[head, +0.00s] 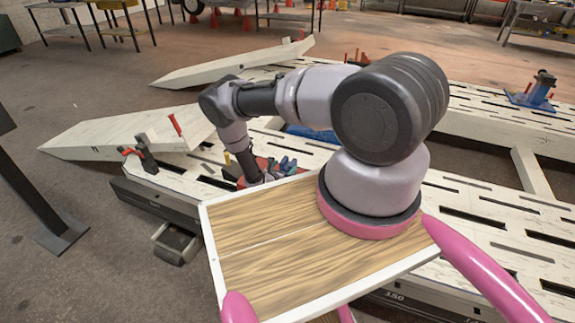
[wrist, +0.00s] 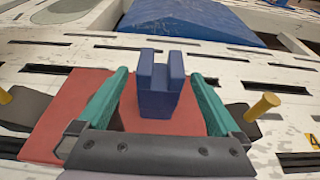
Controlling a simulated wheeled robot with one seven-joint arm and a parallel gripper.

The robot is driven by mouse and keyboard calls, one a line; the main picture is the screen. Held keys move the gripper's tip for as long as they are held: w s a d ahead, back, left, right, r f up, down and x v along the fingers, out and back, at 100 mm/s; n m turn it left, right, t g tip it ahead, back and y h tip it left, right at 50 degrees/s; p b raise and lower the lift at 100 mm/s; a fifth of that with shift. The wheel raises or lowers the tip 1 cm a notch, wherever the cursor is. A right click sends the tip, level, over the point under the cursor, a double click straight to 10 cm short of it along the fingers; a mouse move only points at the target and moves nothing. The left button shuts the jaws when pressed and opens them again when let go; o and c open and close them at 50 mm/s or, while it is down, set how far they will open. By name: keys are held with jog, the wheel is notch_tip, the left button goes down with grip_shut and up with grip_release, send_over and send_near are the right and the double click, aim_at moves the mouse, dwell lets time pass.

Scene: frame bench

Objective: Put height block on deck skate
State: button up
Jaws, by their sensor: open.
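My gripper (wrist: 160,88) is open, with teal fingers on the left and right of a dark blue notched block (wrist: 160,100), which looks like the height block. The block stands upright, with gaps to both fingers. It appears to stand on a flat red plate (wrist: 60,120); its foot is partly hidden by the gripper body. Whether this plate is the deck skate I cannot tell. In the head view my gripper (head: 268,176) is low over the slotted white bench, partly hidden behind a wooden panel, and the block is hard to make out there.
A blue sloped piece (wrist: 190,18) lies beyond the block. Yellow posts (wrist: 262,106) on dark bases flank my gripper. A black clamp with red handles (head: 146,155) stands at left on the slotted bench (head: 480,205). A blue fixture (head: 535,94) stands at far right.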

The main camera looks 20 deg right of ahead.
jog(key=v, duration=0.7)
jog(key=w+d+r+m+g+h, duration=0.1)
jog(key=w+r+m+g, duration=0.2)
jog(key=r, duration=0.7)
jog(key=w+r+m+g+h, duration=0.2)
jog(key=r+m, duration=0.4)
jog(key=r, duration=0.3)
jog(key=s+d+r+m+g+y, duration=0.1)
jog(key=s+r+m+g+y, duration=0.3)
jog(key=r, duration=0.6)
jog(key=s+d+r+m+g+h, duration=0.1)
jog(key=r+m, duration=0.4)
jog(key=r, duration=0.6)
jog(key=s+a+r+m+t+y, duration=0.3)
jog(key=s+r+m+y, duration=0.3)
jog(key=s+r, duration=0.7)
jog(key=s+a+r+m+t+y, duration=0.3)
jog(key=s+a+r+m+y, duration=0.2)
jog(key=s+r, duration=0.8)
notch_tip(320, 180, up, 4)
jog(key=shift+s+r+m+t+y, duration=0.25)
jog(key=shift+m+t+y, duration=0.15)
jog(key=shift+m+y, duration=0.5)
jog(key=shift+a, duration=0.15)
